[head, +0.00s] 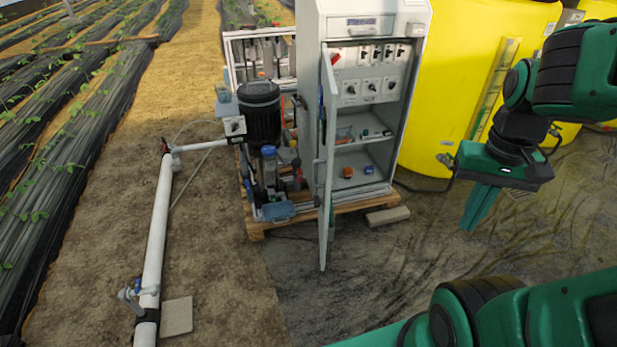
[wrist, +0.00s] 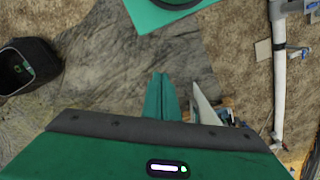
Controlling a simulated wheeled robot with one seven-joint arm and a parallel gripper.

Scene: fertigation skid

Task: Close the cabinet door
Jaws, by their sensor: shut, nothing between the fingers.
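The grey cabinet (head: 312,30) stands on a wooden pallet in the head view. Its door (head: 327,160) is hinged on the left side and stands wide open, seen nearly edge-on and pointing toward me. Inside are switches on a panel and shelves with small red, blue and green items. My gripper (head: 474,210) is to the right of the open door, pointing down, with its fingers together and empty. It is apart from the door. In the wrist view the shut fingers (wrist: 160,98) show at the centre, and the pale door (wrist: 205,105) is just to their right.
A black pump (head: 260,112) and pipework stand left of the cabinet. A yellow tank (head: 450,70) is behind on the right. A white pipe (head: 155,235) runs along the ground at left. A small block (head: 387,216) lies by the pallet (head: 256,228). The dark ground in front is clear.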

